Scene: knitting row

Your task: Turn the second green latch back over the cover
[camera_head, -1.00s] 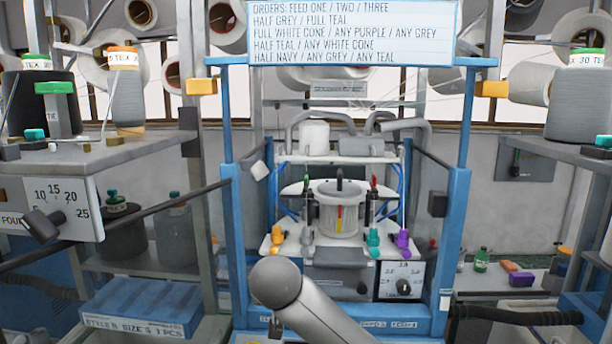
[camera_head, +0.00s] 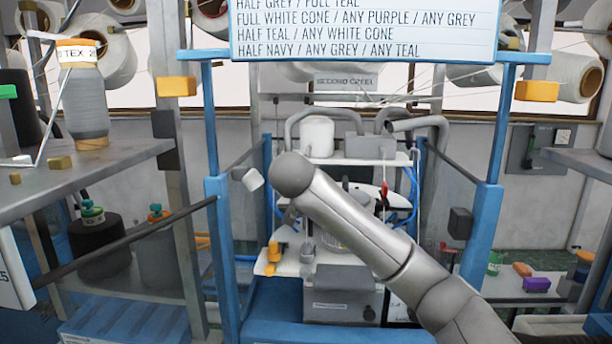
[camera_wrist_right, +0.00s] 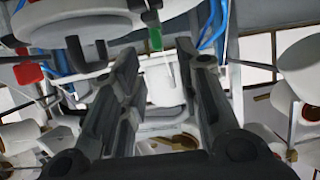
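The machine's white round cover (camera_wrist_right: 85,22) with a black hooked handle (camera_wrist_right: 75,52) fills the upper left of the right wrist view. A green latch (camera_wrist_right: 155,39) shows beside the cover, just above the gap between the fingertips. My right gripper (camera_wrist_right: 158,62) is open with nothing between its fingers; I cannot tell if it touches the latch. In the head view my right arm crosses the machine and hides the gripper, the green latch and most of the cover. A red-tipped piece (camera_head: 384,189) shows beyond the arm. My left gripper is not in view.
Blue posts (camera_head: 218,245) with orange blocks frame the machine. A white knob (camera_head: 252,179) sticks out at the left, near my arm. An orange piece (camera_head: 273,251) stands on the white front ledge. A grey shelf with cones (camera_head: 85,105) is at the left.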

